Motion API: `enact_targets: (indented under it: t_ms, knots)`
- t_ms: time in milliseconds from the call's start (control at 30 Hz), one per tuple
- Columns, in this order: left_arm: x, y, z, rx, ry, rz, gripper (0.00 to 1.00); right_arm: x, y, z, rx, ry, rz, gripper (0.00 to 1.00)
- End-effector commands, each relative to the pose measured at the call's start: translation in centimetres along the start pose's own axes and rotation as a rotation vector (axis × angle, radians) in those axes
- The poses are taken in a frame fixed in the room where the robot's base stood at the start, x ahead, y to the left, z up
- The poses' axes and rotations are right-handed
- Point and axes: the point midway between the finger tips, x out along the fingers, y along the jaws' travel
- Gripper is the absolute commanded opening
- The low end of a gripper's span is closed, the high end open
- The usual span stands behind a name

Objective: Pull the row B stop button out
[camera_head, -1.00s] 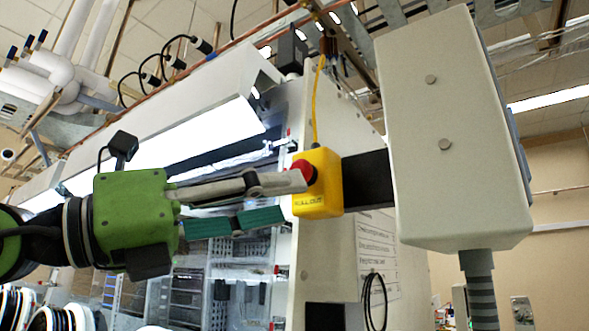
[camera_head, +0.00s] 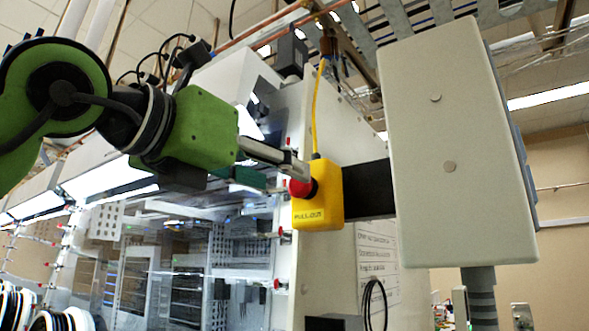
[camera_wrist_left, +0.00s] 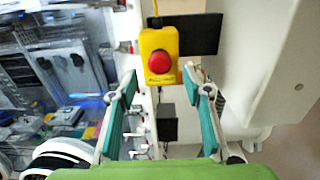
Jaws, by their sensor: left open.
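The row B stop button is a red mushroom knob (camera_head: 302,187) on a yellow box (camera_head: 328,205) with lettering on its front. The box is fixed to a black bracket at the edge of the white cabinet. In the left wrist view the red knob (camera_wrist_left: 159,62) faces the camera, above and between the spread fingers. My left gripper (camera_head: 285,175) is green with grey and teal fingers; its tips are close to the knob in the head view. In the left wrist view the fingers (camera_wrist_left: 160,82) are open with nothing between their pads. My right gripper is not in view.
A large pale box (camera_head: 450,140) on a grey post stands right of the button. The black bracket (camera_head: 369,189) joins the yellow box from the right. A yellow cable (camera_head: 316,110) runs up from it. The glovebox front (camera_head: 190,260) lies behind my left arm.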

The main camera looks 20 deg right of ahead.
Motion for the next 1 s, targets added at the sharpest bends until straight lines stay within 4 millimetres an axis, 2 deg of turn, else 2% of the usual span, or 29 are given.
enact_targets:
  t_ms: [33, 100, 300, 700, 867, 900, 1000]
  knots:
    - [1.1, 0.0, 0.3, -0.001, 0.004, 0.000, 0.45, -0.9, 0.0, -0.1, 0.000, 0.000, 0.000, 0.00]
    - [2.4, 0.0, 0.3, -0.002, 0.003, -0.001, 0.45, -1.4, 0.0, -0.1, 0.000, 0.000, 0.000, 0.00]
    - [4.8, 0.0, 0.1, -0.001, 0.002, 0.000, 0.45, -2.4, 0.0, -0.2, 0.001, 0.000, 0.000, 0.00]
    - [5.5, 0.0, -0.1, 0.000, 0.000, 0.000, 0.45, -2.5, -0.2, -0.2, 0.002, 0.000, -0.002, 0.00]
    - [5.5, 0.0, 0.0, 0.000, 0.000, 0.000, 0.03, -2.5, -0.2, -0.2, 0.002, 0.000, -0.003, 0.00]
    - [5.5, 0.0, 0.0, 0.000, 0.000, 0.000, 0.00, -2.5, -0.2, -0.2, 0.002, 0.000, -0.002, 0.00]
    - [5.4, 0.0, -0.1, 0.000, 0.000, 0.000, 0.00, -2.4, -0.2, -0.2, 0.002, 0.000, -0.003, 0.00]
